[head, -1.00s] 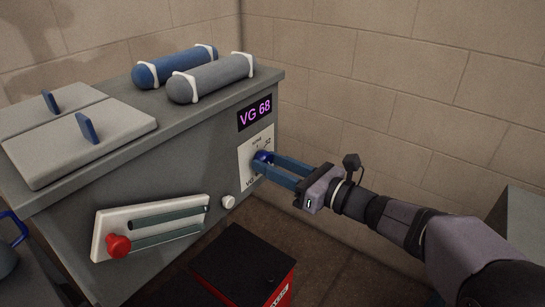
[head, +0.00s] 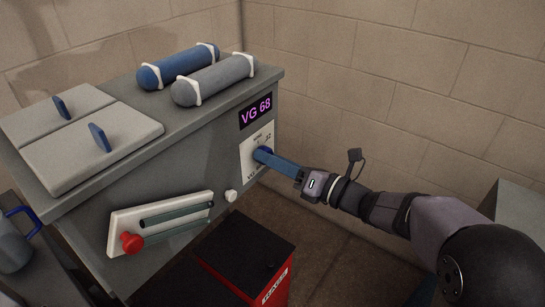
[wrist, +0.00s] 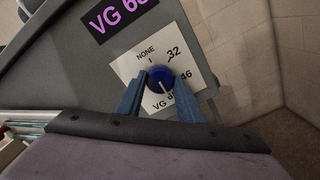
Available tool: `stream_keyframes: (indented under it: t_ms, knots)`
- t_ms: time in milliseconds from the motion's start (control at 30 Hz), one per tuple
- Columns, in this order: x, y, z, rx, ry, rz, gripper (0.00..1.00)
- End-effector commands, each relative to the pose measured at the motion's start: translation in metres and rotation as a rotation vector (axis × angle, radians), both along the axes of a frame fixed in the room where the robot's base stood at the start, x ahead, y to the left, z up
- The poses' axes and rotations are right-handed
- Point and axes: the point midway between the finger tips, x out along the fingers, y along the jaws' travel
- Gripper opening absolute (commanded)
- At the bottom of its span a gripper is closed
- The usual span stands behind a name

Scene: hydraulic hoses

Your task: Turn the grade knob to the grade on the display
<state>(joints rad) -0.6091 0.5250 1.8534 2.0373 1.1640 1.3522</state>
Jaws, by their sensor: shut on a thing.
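The display (head: 256,112) on the cabinet front reads VG 68 in purple; part of it shows in the wrist view (wrist: 116,18). Below it, the blue grade knob (wrist: 160,78) sits on a white dial plate (wrist: 185,58) marked NONE, 32, 46 and a partly hidden VG label at the bottom. A white pointer line on the knob points downward, slightly right, toward that bottom label. My gripper (wrist: 161,84) is shut on the knob, one blue finger on each side. In the head view my gripper (head: 264,155) reaches the knob from the right, its fingers seen nearly edge-on.
A white round button (head: 231,196) and a panel with a red knob (head: 132,242) are on the cabinet front. A black-topped red box (head: 245,252) stands below my arm. Blue and grey cylinders (head: 215,80) lie on top. A brick wall is behind.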

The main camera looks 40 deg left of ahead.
Motion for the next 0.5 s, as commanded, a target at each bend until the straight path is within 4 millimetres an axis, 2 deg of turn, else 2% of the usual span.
stream_keyframes:
  t_ms: [267,300,367,500]
  knots:
    - [-0.0005,0.0001,-0.0008,-0.001,0.005,0.001,0.11]
    - [-0.0006,0.0001,-0.0008,-0.001,0.005,0.001,0.38]
    - [-0.0005,0.0001,-0.0008,-0.001,0.005,0.001,0.52]
    - [-0.0003,0.0001,-0.0005,0.000,0.003,0.000,0.52]
